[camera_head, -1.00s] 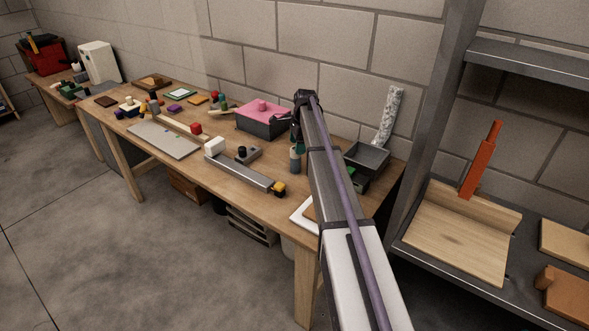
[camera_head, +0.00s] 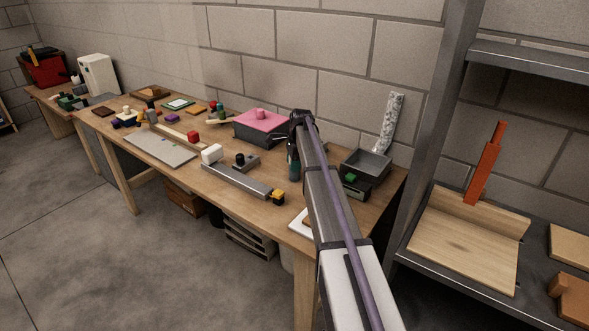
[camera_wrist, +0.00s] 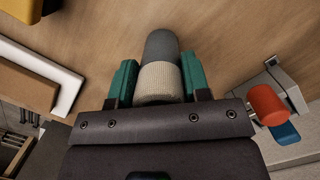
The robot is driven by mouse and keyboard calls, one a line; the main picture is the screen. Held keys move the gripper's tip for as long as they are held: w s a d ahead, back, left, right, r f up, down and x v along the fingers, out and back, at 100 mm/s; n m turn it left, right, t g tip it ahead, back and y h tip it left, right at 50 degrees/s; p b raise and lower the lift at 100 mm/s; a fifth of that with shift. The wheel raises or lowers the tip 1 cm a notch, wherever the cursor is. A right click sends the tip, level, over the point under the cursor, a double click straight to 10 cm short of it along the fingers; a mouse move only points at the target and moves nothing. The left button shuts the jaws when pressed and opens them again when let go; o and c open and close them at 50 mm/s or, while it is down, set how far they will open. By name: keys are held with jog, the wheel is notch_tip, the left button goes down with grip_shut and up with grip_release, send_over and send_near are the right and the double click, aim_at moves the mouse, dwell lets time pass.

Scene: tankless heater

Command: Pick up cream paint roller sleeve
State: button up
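The cream paint roller sleeve (camera_wrist: 160,84) shows in the wrist view as a ribbed pale cylinder with a dark grey section (camera_wrist: 162,46) beyond it. My gripper (camera_wrist: 160,78) has a green finger on each side of it. The fingers lie very close to its sides; I cannot tell whether they press on it. In the head view my gripper (camera_head: 294,158) is low over the right part of the workbench (camera_head: 240,207), and the sleeve is mostly hidden there by the gripper.
A grey tray (camera_head: 367,161) stands to the right of my gripper, and a grey box with a pink top (camera_head: 260,124) to the left. A long grey bar (camera_head: 235,181) lies nearer the front edge. In the wrist view an orange-red cylinder (camera_wrist: 268,104) is right of the gripper.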

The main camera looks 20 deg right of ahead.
jog(key=c, duration=0.6)
jog(key=shift+r, duration=0.1)
notch_tip(320, 180, up, 10)
jog(key=p, duration=1)
jog(key=shift+r, duration=0.1)
jog(key=shift+f, duration=0.2)
